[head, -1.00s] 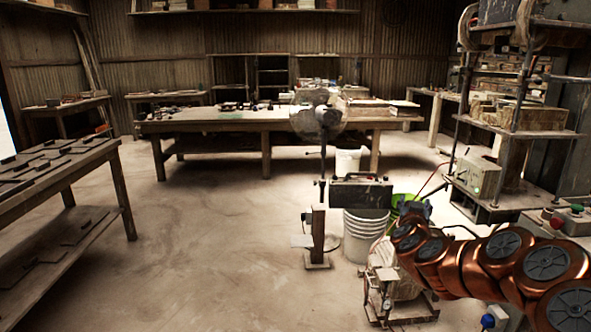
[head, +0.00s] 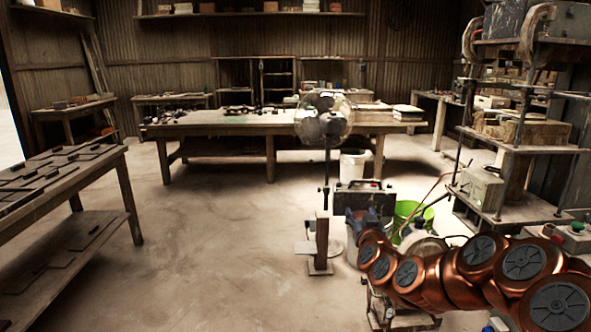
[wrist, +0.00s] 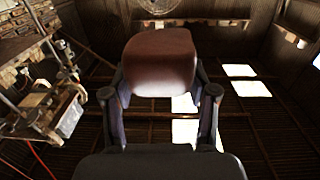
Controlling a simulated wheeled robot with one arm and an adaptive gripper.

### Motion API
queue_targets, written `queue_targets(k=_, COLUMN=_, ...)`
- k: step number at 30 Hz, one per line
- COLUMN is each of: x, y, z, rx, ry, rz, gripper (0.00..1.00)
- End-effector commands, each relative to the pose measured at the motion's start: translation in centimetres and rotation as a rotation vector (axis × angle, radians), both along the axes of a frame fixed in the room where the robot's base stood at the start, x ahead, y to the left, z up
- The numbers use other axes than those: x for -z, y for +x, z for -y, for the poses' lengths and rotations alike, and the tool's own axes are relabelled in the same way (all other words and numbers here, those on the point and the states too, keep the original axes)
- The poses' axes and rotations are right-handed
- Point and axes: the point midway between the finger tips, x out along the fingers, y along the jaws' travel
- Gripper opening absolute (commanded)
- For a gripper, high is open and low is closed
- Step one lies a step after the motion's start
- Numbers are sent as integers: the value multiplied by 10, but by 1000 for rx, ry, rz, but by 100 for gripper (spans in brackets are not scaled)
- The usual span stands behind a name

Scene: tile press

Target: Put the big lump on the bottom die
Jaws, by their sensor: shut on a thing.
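My gripper (wrist: 160,88) is shut on a smooth reddish-brown lump (wrist: 160,62), held between its two fingers in the wrist view. In the head view the dark end of my gripper (head: 368,222) is in front of the buckets, at the lower middle right. The lump cannot be made out there. I cannot make out the bottom die for certain.
A green bucket (head: 413,212) stands behind my arm. A fan (head: 325,120) stands before the long table (head: 230,125). A table with flat tiles (head: 130,165) is at left. Open floor (head: 220,230) lies between. A control box (head: 482,188) is mounted on the frame.

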Motion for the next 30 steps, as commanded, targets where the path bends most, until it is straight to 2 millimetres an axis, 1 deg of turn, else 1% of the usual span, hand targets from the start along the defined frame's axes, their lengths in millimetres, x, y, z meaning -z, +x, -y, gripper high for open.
queue_targets(k=1, x=-20, y=0, z=0, rx=0, ry=-3, rz=2, gripper=5)
queue_targets(k=3, x=-34, y=0, z=0, rx=0, ry=-4, rz=2, gripper=5)
queue_targets(k=18, x=-122, y=0, z=0, rx=0, ry=-3, rz=1, gripper=5)
queue_targets(k=21, x=-135, y=0, z=0, rx=0, ry=-3, rz=1, gripper=5)
queue_targets(k=24, x=-143, y=0, z=0, rx=-1, ry=-3, rz=0, gripper=5)
queue_targets(k=30, x=-150, y=0, z=0, rx=0, ry=-1, rz=0, gripper=5)
